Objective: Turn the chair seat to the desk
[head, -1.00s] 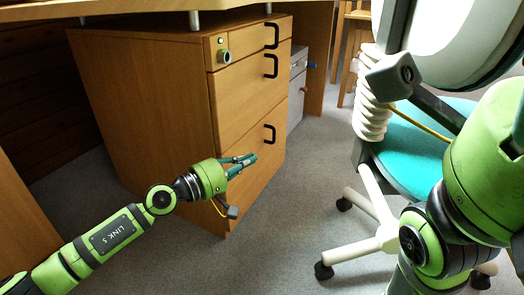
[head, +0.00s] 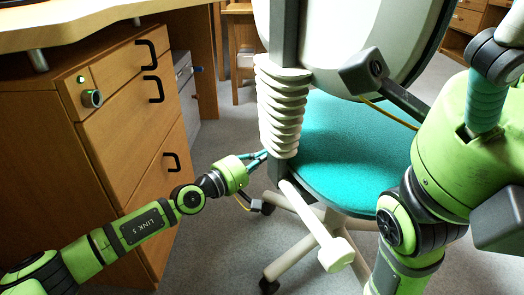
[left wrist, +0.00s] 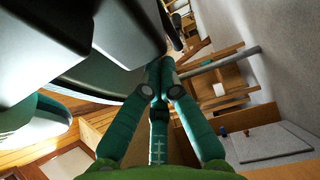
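The office chair has a teal seat (head: 345,150), a pale backrest (head: 335,35) on a grey upright, and a white ribbed sleeve (head: 277,105). The backrest faces me, with the seat behind and below it. The desk (head: 110,22) is at the upper left, over a wooden drawer unit. My left gripper (head: 258,158) is beside the lower end of the sleeve, at the seat's left edge; contact cannot be told. In the left wrist view its fingers (left wrist: 160,70) converge at the tips with nothing seen between them. My right gripper (head: 487,95) is large at the right, only partly visible.
The drawer unit (head: 125,120) with black handles stands left of the chair. The chair's pale base (head: 300,255) spreads legs and casters over the grey carpet. A wooden chair (head: 240,45) stands behind. Some carpet is open between drawers and chair.

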